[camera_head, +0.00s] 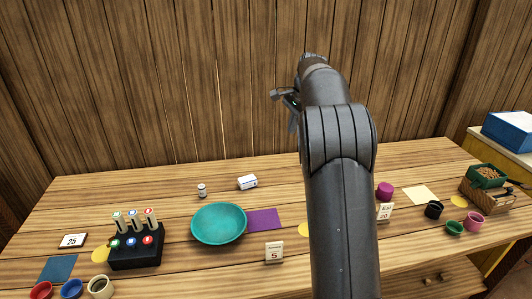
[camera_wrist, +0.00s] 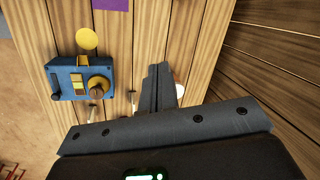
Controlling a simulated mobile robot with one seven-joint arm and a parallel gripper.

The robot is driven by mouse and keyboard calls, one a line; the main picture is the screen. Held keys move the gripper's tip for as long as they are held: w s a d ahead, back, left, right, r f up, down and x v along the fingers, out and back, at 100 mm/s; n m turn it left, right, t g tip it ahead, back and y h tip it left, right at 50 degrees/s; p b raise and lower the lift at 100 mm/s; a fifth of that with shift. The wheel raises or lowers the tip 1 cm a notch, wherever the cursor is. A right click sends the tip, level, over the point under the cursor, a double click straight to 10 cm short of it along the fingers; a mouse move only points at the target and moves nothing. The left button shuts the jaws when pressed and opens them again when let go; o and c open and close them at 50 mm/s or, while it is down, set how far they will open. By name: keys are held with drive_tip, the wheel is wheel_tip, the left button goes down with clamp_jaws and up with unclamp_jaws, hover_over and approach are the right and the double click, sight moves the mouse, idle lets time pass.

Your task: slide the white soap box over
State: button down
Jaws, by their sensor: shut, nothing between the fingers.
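The white soap box (camera_head: 247,182), a small white box with some blue on it, lies on the wooden table towards the back, behind the purple mat. My gripper (camera_head: 291,104) is raised above the table, to the right of the box and well apart from it in the picture. In the wrist view the fingers of my gripper (camera_wrist: 162,84) are together with nothing between them. A white rounded thing shows partly behind the fingers there; I cannot tell what it is.
A teal bowl (camera_head: 218,223) stands in front of the box, beside the purple mat (camera_head: 264,219). A small white jar (camera_head: 201,190) stands left of it. The wrist view shows a blue device (camera_wrist: 67,84) with a knob. The plank wall (camera_head: 150,80) rises behind the table.

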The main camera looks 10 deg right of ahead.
sight(246, 180)
drive_tip(key=w+f+m, duration=0.1)
drive_tip(key=w+f, duration=0.3)
drive_tip(key=f, duration=0.4)
drive_tip(key=w+a+f+m+g, duration=0.1)
drive_tip(key=w+f, duration=0.3)
drive_tip(key=f, duration=0.5)
drive_tip(key=w+a+f+m+g, duration=0.1)
drive_tip(key=w+f, duration=0.3)
drive_tip(key=f, duration=0.4)
drive_tip(key=shift+w+a+f+m, duration=0.2)
drive_tip(key=shift+w+f+m, duration=0.1)
drive_tip(key=shift+m, duration=0.4)
drive_tip(key=shift+a+f, duration=0.15)
drive_tip(key=shift+a, duration=0.1)
drive_tip(key=a, duration=1.1)
drive_tip(key=shift+s+a, duration=0.1)
drive_tip(key=shift+a, duration=0.05)
drive_tip(key=shift+a+f, duration=0.2)
drive_tip(key=shift+f, duration=0.7)
drive_tip(key=shift+d, duration=0.1)
